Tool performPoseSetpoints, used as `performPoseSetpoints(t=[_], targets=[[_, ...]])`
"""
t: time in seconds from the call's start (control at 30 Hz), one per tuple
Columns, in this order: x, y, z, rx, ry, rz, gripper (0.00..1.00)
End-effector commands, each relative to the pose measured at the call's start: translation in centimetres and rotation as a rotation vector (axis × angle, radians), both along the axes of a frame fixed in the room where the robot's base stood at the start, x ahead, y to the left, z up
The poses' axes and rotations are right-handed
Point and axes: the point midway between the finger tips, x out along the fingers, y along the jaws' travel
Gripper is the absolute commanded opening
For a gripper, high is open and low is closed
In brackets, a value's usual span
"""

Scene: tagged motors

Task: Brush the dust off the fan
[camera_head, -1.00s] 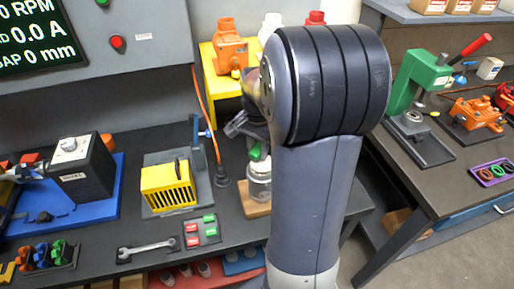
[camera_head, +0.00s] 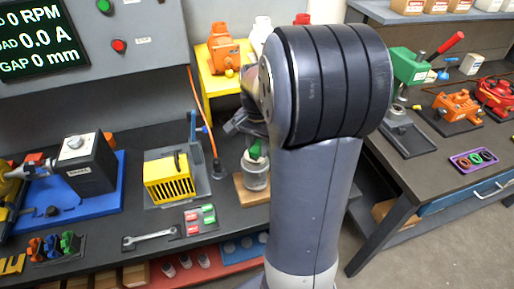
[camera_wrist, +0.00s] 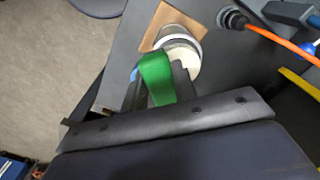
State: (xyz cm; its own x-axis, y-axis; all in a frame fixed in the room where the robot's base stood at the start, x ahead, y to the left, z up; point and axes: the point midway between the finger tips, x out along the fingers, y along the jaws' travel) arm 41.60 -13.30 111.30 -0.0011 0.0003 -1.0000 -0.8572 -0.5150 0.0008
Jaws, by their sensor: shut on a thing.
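A yellow slatted housing with a dark handle, which looks like the fan (camera_head: 168,182), sits on a grey plate on the dark bench in the head view. I cannot make out dust on it. My gripper (camera_wrist: 160,85) is shut on a green handle, likely the brush (camera_wrist: 157,78); the green part also shows in the head view (camera_head: 256,149). Just beyond the fingers is a pale round jar (camera_wrist: 182,48) on a wooden base, also in the head view (camera_head: 256,178), right of the fan. Whether the brush's lower end is inside the jar is hidden. My arm covers most of the gripper in the head view.
A cable with a dark plug (camera_head: 217,170) runs between fan and jar. Red and green buttons (camera_head: 200,219) and a wrench (camera_head: 149,237) lie in front of the fan. A black box (camera_head: 92,165) on a blue plate stands left; a yellow stand (camera_head: 222,82) stands behind.

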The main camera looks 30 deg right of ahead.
Motion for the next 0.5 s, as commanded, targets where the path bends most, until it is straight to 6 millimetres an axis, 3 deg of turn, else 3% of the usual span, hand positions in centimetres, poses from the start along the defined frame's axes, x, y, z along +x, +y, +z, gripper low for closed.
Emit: performPoseSetpoints(t=[0.2,0.5], targets=[[0.0,-0.1,2.4,0.0,-0.001,0.003,0.06],[-0.3,-0.1,4.2,0.0,-0.001,0.007,0.06]])
